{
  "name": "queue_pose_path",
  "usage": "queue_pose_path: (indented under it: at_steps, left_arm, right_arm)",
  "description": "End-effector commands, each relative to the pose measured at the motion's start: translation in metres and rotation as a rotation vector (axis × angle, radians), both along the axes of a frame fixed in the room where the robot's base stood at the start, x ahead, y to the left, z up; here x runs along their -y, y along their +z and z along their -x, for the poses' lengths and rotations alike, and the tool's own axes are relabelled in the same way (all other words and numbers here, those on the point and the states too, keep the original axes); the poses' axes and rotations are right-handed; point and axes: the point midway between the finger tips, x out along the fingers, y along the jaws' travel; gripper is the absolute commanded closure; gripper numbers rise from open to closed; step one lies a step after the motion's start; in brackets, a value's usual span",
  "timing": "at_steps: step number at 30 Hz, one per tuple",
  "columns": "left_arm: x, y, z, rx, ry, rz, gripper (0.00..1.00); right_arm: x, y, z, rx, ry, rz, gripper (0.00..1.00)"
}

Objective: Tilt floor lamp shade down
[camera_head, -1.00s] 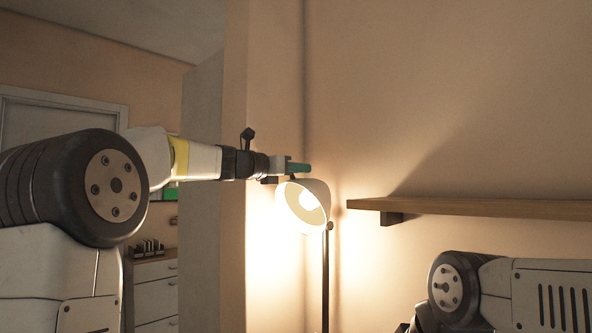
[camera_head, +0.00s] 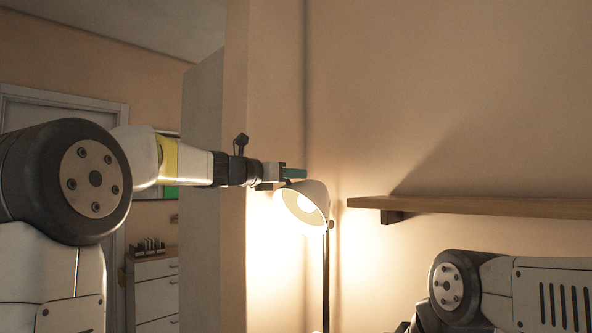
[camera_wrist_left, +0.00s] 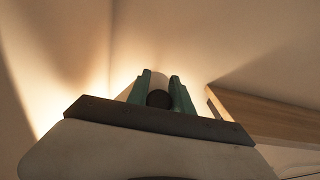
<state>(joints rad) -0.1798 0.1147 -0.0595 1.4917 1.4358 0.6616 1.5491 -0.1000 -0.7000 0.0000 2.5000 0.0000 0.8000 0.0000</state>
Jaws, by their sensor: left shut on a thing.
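Most of the shade is hidden in the wrist view. My right gripper is not in view; only part of that arm shows at the lower right.
A wooden wall shelf (camera_head: 470,207) sticks out to the right of the lamp. A wall corner stands close behind the lamp. A white drawer unit (camera_head: 154,290) stands at the left, beyond a wall edge (camera_head: 236,120).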

Motion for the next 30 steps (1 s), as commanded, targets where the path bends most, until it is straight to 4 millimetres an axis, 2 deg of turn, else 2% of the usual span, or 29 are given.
queue_pose_path:
  at_steps: [7,19,30]
  left_arm:
    - [-0.019,-0.024,0.016,0.011,0.006,0.017,1.00]
    - [-0.039,-0.074,0.036,0.194,0.006,0.193,1.00]
    - [-0.048,-0.139,0.045,0.189,0.006,0.189,1.00]
  right_arm:
    - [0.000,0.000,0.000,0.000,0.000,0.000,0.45]
    - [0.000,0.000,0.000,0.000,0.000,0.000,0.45]
    - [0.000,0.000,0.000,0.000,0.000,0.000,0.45]
